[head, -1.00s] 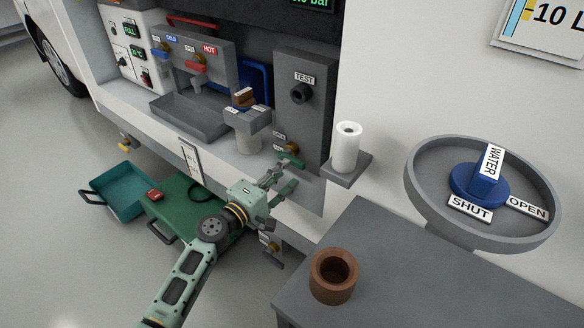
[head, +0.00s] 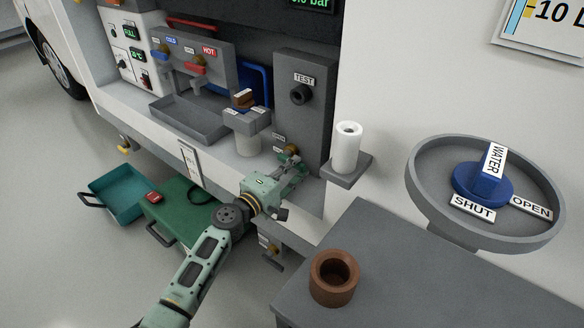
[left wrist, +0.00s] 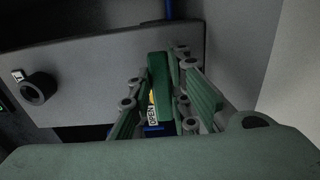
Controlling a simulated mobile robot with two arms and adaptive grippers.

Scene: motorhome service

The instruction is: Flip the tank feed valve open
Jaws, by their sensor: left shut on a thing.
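A small valve with a brass body (head: 292,149) and a green lever stands on the ledge beside the grey TEST panel. Small white labels (head: 279,148) sit to its left, too small to read in the head view. My left gripper (head: 293,165) reaches the valve and hides most of the lever. In the left wrist view the green lever (left wrist: 159,85) stands between the two fingers of my left gripper (left wrist: 165,95), which is shut on it. A white label (left wrist: 153,115) shows just left of the lever. My right gripper is not in view.
The TEST panel (head: 309,105) rises close behind the valve. A white cylinder (head: 346,147) stands on a small shelf to the right. A grey table with a brown cup (head: 334,278) is in front. A blue WATER knob (head: 482,183) sits in a round dish at the right.

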